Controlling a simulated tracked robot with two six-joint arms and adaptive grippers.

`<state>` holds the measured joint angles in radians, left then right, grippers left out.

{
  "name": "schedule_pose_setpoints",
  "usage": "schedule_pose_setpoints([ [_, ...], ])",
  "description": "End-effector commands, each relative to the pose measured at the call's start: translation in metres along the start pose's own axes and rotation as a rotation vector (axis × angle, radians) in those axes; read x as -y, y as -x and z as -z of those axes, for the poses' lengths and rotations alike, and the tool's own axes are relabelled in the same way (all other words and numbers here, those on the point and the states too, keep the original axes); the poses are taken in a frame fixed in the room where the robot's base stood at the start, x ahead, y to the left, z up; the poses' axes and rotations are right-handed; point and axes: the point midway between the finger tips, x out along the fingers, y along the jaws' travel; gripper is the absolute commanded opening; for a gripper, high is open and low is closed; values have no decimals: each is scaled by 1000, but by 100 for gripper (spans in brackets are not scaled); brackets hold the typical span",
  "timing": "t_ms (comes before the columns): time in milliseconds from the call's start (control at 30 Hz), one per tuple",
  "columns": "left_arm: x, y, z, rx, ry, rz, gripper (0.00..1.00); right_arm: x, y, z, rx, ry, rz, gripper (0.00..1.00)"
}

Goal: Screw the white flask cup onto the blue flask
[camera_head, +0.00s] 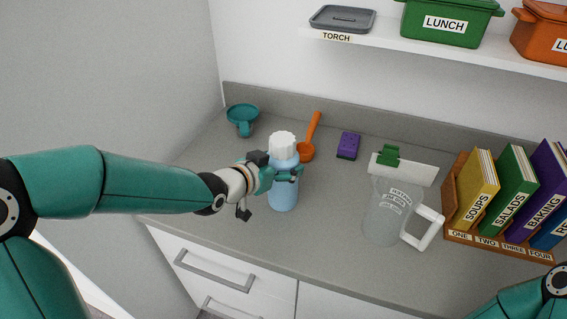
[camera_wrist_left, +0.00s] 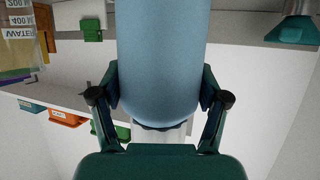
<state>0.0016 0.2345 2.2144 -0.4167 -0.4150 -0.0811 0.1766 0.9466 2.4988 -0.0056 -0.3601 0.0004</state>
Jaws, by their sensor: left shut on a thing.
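The blue flask (camera_head: 284,196) is upright over the front part of the counter, left of the measuring jug. The white flask cup (camera_head: 283,144) sits on its top, roughly in line; I cannot tell whether its thread is engaged. My left gripper (camera_head: 284,173) is shut around the upper part of the flask, just below the cup. In the left wrist view, which is upside down, the fingers lie on both sides of the blue flask body (camera_wrist_left: 163,60), and part of the white cup (camera_wrist_left: 172,133) shows below it. My right gripper is out of view.
A clear measuring jug (camera_head: 385,215) stands to the right, near labelled books (camera_head: 475,190). A teal funnel (camera_head: 242,114), orange scoop (camera_head: 313,128), purple sponge (camera_head: 348,145) and green clip (camera_head: 389,154) lie behind. A shelf (camera_head: 400,48) hangs above. The counter between flask and jug is clear.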

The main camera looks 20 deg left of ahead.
Motion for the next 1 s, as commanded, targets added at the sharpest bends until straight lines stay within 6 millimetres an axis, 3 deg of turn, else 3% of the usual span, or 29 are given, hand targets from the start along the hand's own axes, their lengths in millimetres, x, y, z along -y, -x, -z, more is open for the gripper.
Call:
schedule_pose_setpoints([
  [267,0,-1,1,-7,-2,0,0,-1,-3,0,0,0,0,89],
  [300,0,-1,-1,-1,-1,-1,78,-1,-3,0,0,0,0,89],
  [433,-1,-1,-1,0,-1,-1,100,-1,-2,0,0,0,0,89],
  [867,-1,0,2,0,-1,-2,100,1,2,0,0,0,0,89],
  [1000,0,13,1,-2,-2,-1,100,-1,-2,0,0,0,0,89],
])
